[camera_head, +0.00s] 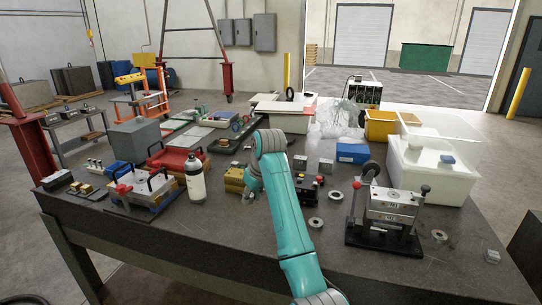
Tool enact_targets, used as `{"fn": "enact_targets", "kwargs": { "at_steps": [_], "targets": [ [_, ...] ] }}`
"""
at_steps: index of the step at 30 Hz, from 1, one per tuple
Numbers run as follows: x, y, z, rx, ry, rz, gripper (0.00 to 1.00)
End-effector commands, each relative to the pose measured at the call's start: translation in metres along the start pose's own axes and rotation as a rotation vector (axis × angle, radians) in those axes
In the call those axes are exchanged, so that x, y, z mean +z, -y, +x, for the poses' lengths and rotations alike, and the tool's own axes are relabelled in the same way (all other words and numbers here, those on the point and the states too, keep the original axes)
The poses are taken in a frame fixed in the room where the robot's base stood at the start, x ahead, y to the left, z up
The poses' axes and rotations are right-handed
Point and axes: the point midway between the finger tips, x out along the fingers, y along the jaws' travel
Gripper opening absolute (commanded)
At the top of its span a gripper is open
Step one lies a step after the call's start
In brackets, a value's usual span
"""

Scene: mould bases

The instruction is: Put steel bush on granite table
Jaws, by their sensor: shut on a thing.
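My teal arm reaches over the dark grey table, which looks like the granite table (400,270). My gripper (250,192) is at the arm's far end, low near the brass-coloured blocks (234,180). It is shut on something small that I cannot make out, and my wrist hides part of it. Steel rings that look like bushes lie flat on the table: one (336,195) right of my arm, one (316,222) nearer, and one (439,236) right of the mould stand. I cannot tell which of these is the steel bush.
A white bottle (196,180) and a mould base with black handles (142,188) stand left of my arm. A steel mould stand (388,210), a blue box (352,153) and a white bin (430,175) are on the right. The table's front strip is mostly clear.

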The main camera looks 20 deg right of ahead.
Motion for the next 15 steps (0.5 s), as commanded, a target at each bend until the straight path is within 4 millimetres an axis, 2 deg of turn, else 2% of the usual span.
{"fn": "enact_targets", "kwargs": {
  "at_steps": [4, 7, 11, 15],
  "targets": [
    [0.004, 0.0, -0.008, -0.001, -0.001, -0.004, 0.0],
    [0.006, 0.0, -0.006, -0.002, 0.0, -0.004, 0.0],
    [0.012, 0.0, 0.008, -0.002, 0.002, -0.003, 0.0],
    [0.021, 0.0, 0.031, -0.002, 0.003, -0.003, 0.0]
  ]
}}
